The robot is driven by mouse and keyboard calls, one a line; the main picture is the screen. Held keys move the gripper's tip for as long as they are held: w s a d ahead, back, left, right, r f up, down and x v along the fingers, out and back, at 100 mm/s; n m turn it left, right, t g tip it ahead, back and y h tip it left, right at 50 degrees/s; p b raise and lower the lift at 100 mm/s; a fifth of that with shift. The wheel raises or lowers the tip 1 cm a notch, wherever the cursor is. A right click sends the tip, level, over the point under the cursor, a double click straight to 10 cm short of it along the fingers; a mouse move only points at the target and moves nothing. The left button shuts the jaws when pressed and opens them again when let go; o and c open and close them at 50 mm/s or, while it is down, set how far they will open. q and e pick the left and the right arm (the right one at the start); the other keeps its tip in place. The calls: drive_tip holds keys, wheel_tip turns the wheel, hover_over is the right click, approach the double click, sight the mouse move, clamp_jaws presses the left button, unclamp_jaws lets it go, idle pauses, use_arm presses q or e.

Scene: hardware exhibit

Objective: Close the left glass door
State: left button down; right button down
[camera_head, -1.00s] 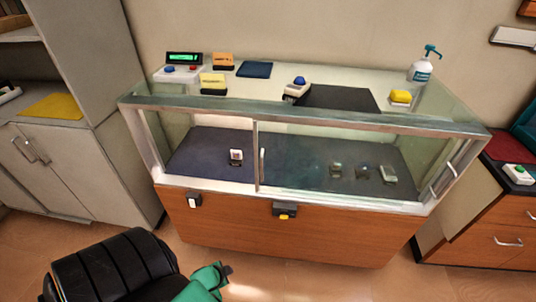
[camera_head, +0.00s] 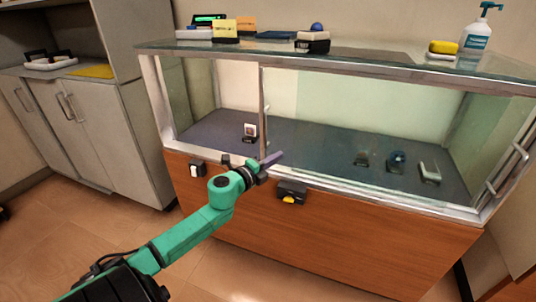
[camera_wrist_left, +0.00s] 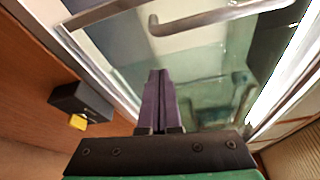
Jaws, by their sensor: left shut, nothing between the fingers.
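The glass display case has a clear left section (camera_head: 212,95) and a greener right section (camera_head: 340,110). A metal post (camera_head: 262,100) with a small upright handle (camera_head: 267,118) stands between them. I cannot tell how far the left door is open. My left gripper (camera_head: 273,158) is shut and empty, in front of the lower rail, just below and right of that handle. In the left wrist view its purple fingers (camera_wrist_left: 158,78) point toward the glass, and a metal bar handle (camera_wrist_left: 220,17) lies beyond the tips, apart from them. My right gripper is out of view.
A black box with a yellow button (camera_head: 291,192) and one with a white switch (camera_head: 197,169) sit on the wooden front. Small items rest inside the case and on its glass top. A grey cabinet (camera_head: 120,140) stands at left. Another handle (camera_head: 506,170) is at the right end.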

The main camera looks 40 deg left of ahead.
sight(276, 145)
use_arm(q)
drive_tip(key=shift+w, duration=1)
drive_tip(key=shift+s+a+r, duration=0.1)
drive_tip(key=shift+s+a, duration=0.1)
drive_tip(key=shift+a, duration=0.45)
drive_tip(key=shift+s+a+r, duration=0.1)
drive_tip(key=shift+s+a, duration=0.05)
drive_tip(key=shift+a, duration=0.45)
drive_tip(key=shift+s+a+r, duration=0.1)
drive_tip(key=shift+s+a, duration=0.1)
drive_tip(key=shift+a, duration=0.45)
drive_tip(key=shift+a, duration=0.1)
